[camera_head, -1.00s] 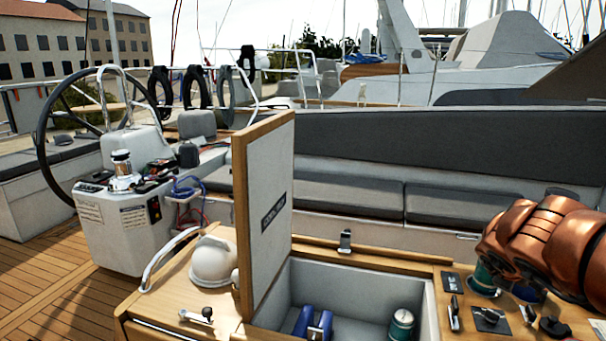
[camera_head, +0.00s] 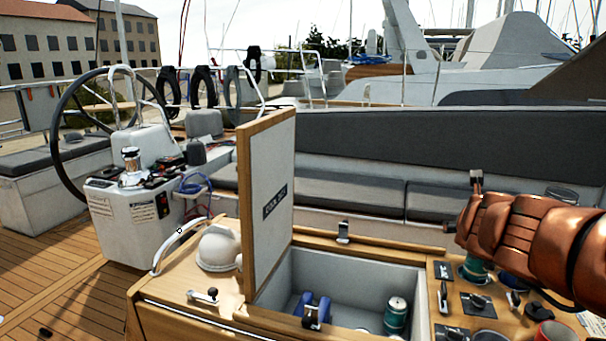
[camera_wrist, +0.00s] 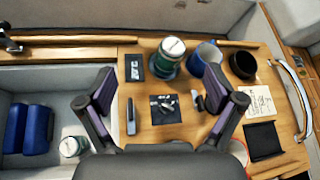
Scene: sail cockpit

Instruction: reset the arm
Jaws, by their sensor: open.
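My gripper (camera_wrist: 167,95) is open and empty in the wrist view, its two dark fingers spread wide above the wooden table top (camera_wrist: 140,135). No object is between the fingers at their level; a black plate with a small metal fitting (camera_wrist: 165,108) shows below the gap. In the head view my copper-coloured arm reaches in from the right edge over the table. The fingers cannot be made out clearly there.
A green can (camera_wrist: 171,55), blue mug (camera_wrist: 206,60) and dark bowl (camera_wrist: 243,65) stand on the table. The open locker (camera_head: 355,280) holds a can (camera_head: 396,315) and a blue object (camera_head: 312,308). Its raised lid (camera_head: 268,205) stands upright. A steering wheel (camera_head: 62,150) is left.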

